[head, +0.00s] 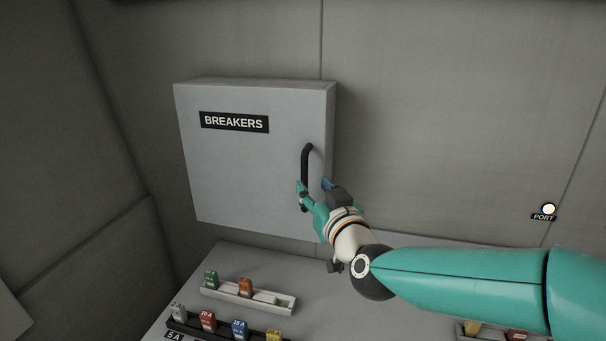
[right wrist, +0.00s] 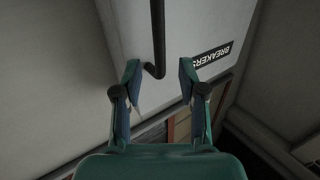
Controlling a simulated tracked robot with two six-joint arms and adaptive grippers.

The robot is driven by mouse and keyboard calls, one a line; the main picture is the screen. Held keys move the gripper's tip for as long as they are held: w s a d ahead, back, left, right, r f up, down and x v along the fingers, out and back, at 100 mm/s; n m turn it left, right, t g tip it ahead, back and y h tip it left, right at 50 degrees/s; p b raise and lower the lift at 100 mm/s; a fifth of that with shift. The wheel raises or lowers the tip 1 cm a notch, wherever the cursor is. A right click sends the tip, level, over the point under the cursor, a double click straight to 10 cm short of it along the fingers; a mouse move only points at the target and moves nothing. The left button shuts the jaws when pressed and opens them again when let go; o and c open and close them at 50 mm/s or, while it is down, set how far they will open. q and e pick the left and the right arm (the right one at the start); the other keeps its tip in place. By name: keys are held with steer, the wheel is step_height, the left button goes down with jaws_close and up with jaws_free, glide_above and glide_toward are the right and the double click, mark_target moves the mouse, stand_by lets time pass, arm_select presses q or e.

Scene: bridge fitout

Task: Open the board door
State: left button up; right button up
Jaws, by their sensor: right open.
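The board is a grey wall box labelled BREAKERS, and its door (head: 245,160) looks shut. A black bar handle (head: 306,165) stands upright near the door's right edge. My right gripper (head: 313,184) is at the lower part of the handle, with its fingers open. In the right wrist view the handle (right wrist: 156,40) comes down between the two open fingertips of the right gripper (right wrist: 160,72), and its bent end lies between them; I cannot tell whether either finger touches it. My left gripper is not in view.
Below the box is a counter (head: 225,255) with a pale rack (head: 270,302) holding a green and an orange breaker. A dark rack in front holds several coloured breakers (head: 240,329). A round PORT light (head: 548,209) is on the right wall.

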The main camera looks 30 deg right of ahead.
mark_target(306, 175)
steer(key=p+x, duration=0.1)
steer(key=x, duration=0.6)
jaws_close()
